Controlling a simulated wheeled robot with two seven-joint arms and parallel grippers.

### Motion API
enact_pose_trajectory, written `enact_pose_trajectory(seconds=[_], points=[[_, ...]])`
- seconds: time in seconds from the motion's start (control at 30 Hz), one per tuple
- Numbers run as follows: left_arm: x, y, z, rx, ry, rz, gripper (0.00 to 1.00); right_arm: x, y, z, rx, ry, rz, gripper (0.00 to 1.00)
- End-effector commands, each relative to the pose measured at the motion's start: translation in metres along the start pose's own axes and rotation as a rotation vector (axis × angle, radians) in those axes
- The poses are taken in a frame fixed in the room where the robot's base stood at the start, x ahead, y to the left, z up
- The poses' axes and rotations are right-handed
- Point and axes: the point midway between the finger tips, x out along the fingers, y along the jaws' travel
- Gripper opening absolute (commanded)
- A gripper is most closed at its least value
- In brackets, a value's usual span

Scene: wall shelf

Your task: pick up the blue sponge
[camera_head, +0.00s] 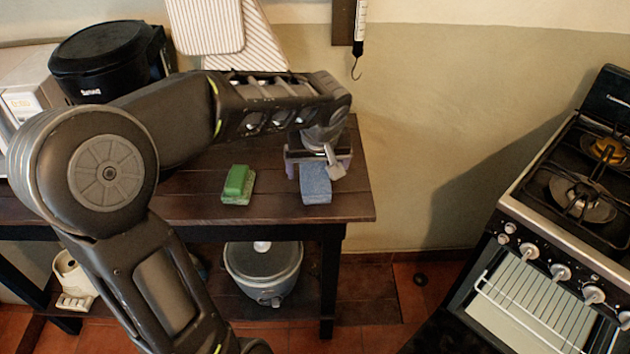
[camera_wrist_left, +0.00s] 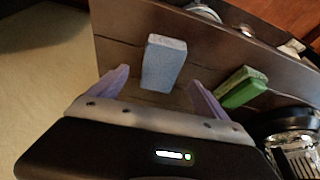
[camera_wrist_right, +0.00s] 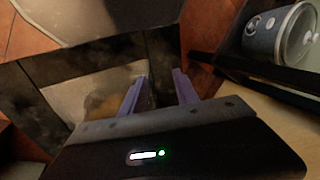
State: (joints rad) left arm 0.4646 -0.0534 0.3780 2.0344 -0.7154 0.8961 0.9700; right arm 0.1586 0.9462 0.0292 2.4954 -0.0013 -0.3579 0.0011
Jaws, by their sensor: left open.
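The blue sponge (camera_head: 316,188) lies on the dark wooden table (camera_head: 190,205) near its right end. My left gripper (camera_head: 318,165) is directly over it in the head view and partly covers its back end. In the left wrist view the blue sponge (camera_wrist_left: 163,63) stands out between the two open purple fingers of my left gripper (camera_wrist_left: 158,85), beyond their tips. Nothing is between the fingers. My right gripper (camera_wrist_right: 161,82) shows only in the right wrist view, with its purple fingers apart and nothing held, facing the floor area.
A black pot-like appliance (camera_head: 105,60) is at the back left. A grey cooker (camera_head: 262,270) sits on the lower shelf. A stove (camera_head: 560,220) stands at right.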

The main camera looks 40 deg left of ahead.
Motion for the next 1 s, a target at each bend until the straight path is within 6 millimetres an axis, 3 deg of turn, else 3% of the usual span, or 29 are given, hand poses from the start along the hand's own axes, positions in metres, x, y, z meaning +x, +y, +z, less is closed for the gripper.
enact_pose_trajectory(seconds=[0.4, 1.0], points=[[0.049, -0.001, 0.000, -0.001, -0.003, -0.001, 0.87, -0.006, -0.003, 0.000, 0.000, 0.000, 0.000, 0.36], [0.051, -0.001, 0.000, -0.001, -0.001, 0.000, 0.87, -0.006, -0.003, 0.000, 0.000, 0.000, 0.000, 0.36]])
